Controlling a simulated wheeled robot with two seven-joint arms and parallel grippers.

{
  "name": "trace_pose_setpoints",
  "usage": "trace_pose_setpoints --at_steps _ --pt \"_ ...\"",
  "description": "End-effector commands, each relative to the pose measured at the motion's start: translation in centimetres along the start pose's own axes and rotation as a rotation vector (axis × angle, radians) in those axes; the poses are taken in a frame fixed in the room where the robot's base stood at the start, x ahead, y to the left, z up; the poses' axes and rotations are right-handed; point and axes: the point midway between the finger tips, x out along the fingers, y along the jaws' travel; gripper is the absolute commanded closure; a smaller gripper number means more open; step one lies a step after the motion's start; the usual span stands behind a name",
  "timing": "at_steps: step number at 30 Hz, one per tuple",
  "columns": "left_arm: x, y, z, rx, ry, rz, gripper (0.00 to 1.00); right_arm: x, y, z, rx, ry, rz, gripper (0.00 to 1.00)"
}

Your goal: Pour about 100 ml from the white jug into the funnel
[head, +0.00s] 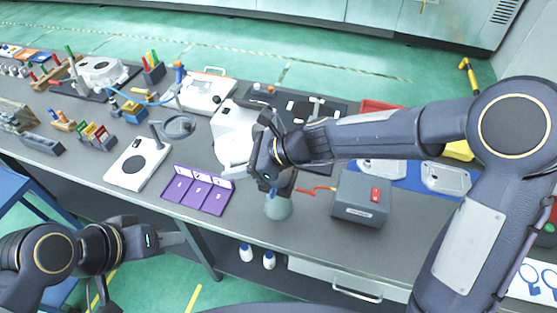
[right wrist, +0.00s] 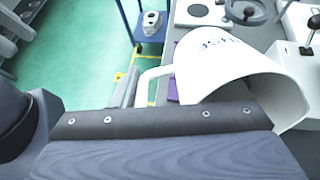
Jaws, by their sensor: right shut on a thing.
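The white jug (right wrist: 210,60) fills the middle of the right wrist view, tilted, with its handle to the left and its wide mouth toward the lower right. In the head view a white shape beside my right gripper (head: 268,170) appears to be the jug (head: 232,152), partly covered by the gripper. My right gripper is shut on the jug. A pale grey-green vessel (head: 278,207) stands on the bench just below this gripper. It may be or bear the funnel; its top is hidden, and I see no liquid stream. My left gripper (head: 178,238) is empty at the bench's front edge.
A grey box with a red switch (head: 364,198) stands right of the vessel. A purple tray (head: 197,190) and a white plate with a black disc (head: 138,163) lie to the left. White machines and castings crowd the back. Two white bottles (head: 257,257) are below the front edge.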

Motion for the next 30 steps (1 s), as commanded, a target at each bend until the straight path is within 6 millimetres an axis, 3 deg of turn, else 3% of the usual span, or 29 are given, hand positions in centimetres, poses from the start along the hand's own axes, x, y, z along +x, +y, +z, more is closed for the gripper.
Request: trace_pose_setpoints --at_steps 11,30 --pt "2.7 -1.2 1.4 0.000 0.000 0.000 0.64 -0.1 -0.1 0.0 -0.001 -0.085 0.000 0.95" --pt "3.4 -1.6 1.7 0.000 0.000 0.000 0.64 -0.4 -0.1 0.4 0.001 -0.121 0.002 0.95"
